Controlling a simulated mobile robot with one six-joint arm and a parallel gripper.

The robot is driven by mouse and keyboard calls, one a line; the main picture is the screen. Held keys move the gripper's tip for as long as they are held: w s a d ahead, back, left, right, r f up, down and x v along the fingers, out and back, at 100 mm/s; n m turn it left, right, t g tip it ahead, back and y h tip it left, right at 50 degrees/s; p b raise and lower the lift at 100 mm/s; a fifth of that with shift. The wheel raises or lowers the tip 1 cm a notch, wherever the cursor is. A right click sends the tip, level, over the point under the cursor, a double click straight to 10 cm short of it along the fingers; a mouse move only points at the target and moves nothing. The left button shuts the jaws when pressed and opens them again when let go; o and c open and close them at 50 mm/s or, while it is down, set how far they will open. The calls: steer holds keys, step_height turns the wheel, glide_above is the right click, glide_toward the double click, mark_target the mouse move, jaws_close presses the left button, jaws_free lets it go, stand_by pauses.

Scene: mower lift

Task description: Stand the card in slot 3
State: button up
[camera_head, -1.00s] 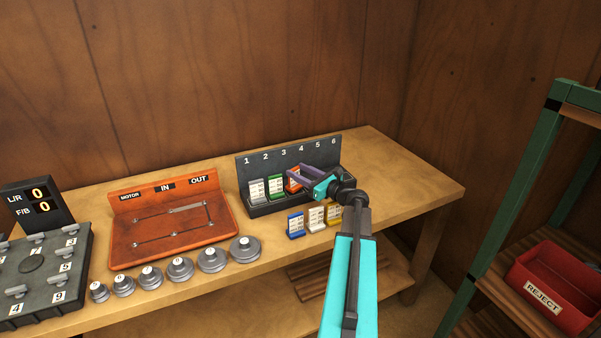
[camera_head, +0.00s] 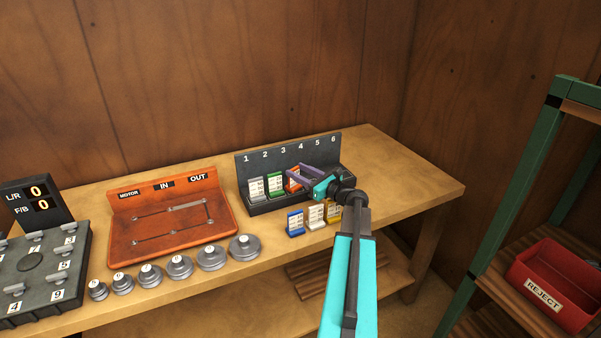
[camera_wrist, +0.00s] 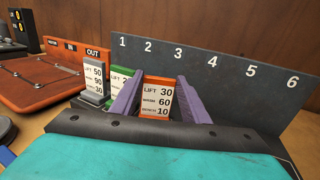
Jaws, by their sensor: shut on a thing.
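My gripper (camera_head: 299,175) is shut on an orange card (camera_wrist: 157,98), with a purple finger on each side of it. The card is upright, with its white label facing the wrist camera. It stands at the slotted rack (camera_head: 294,158), in line with the number 3. Its lower edge is hidden in the wrist view, so I cannot tell whether it rests on the slot floor. A grey card (camera_head: 256,187) stands in slot 1 and a green card (camera_head: 275,183) in slot 2.
An orange panel (camera_head: 170,250) and several grey weights (camera_head: 180,266) lie to the left. A red reject bin (camera_head: 527,290) is on the right shelf.

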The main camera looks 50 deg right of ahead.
steer(key=shift+f, duration=0.15)
steer(key=o, duration=1.5)
steer(key=shift+o, duration=0.2)
steer(key=s+a+r+b, duration=0.2)
steer(key=s+a+r, duration=0.3)
steer(key=s+a, duration=0.2)
steer(key=shift+s, duration=0.7)
steer(key=s+a+p, duration=0.1)
steer(key=p, duration=0.6)
steer(key=shift+s+a+r+p, duration=0.1)
steer(key=shift+s+a+p, duration=0.2)
steer(key=shift+s+a, duration=0.05)
steer(key=s+a+p, duration=0.1)
steer(key=p, duration=0.5)
steer(key=shift+s+a, duration=0.3)
steer(key=shift+s, duration=0.05)
